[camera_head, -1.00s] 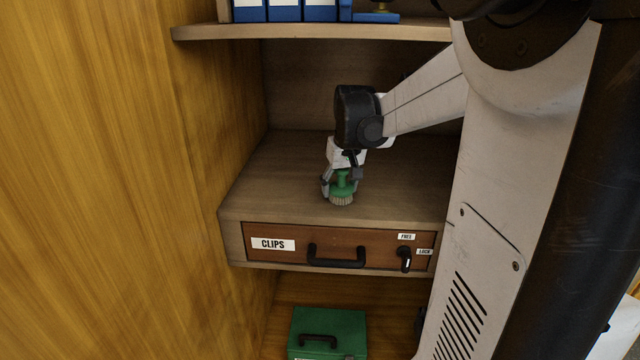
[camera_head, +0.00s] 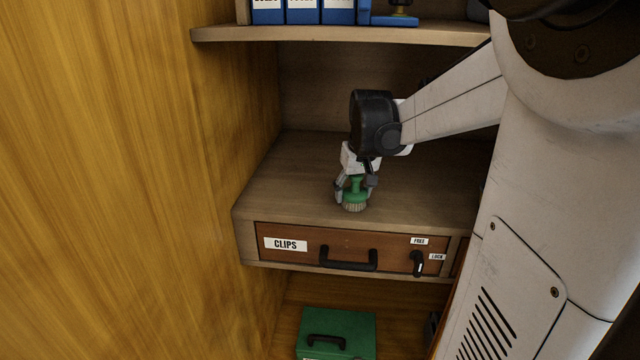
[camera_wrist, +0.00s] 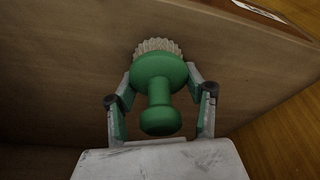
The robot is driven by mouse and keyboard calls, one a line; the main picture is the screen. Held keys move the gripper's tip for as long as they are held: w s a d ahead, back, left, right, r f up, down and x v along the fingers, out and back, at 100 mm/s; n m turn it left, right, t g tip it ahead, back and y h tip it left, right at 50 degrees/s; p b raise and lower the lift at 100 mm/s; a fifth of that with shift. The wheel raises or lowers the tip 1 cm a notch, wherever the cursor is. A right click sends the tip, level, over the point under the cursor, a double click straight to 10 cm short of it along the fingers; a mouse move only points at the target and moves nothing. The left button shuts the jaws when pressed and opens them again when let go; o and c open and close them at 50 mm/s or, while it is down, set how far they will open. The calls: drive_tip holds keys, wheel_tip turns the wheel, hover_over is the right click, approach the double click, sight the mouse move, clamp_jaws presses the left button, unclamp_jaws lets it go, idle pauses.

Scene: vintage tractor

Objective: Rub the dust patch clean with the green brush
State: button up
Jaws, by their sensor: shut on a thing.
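My gripper (camera_head: 356,188) is shut on the green brush (camera_head: 355,184), which has a round green body, a knob handle and pale bristles pointing down. In the wrist view the brush (camera_wrist: 158,75) sits between the two fingers of my gripper (camera_wrist: 160,90). The bristles are at or just above the wooden shelf top (camera_head: 290,180), near its front edge; I cannot tell whether they touch. No dust patch can be made out on the visible wood; one may be hidden under the brush or arm.
Below the shelf top is a drawer (camera_head: 300,260) labelled CLIPS, with a black handle (camera_head: 347,259) and a latch (camera_head: 418,263). An upper shelf (camera_head: 340,35) holds blue binders (camera_head: 302,10). A green box (camera_head: 340,325) stands below. A wooden wall (camera_head: 120,180) closes the left side.

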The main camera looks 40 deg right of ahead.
drive_tip(key=shift+w+d+f, duration=0.15)
drive_tip(key=shift+w+d, duration=0.45)
drive_tip(key=shift+c, duration=0.5)
drive_tip(key=shift+s+a, duration=0.15)
drive_tip(key=shift+s+a, duration=0.45)
drive_tip(key=shift+w+d, duration=0.1)
drive_tip(key=shift+w+d, duration=0.5)
drive_tip(key=shift+s+a, duration=0.15)
drive_tip(key=shift+s+a, duration=0.45)
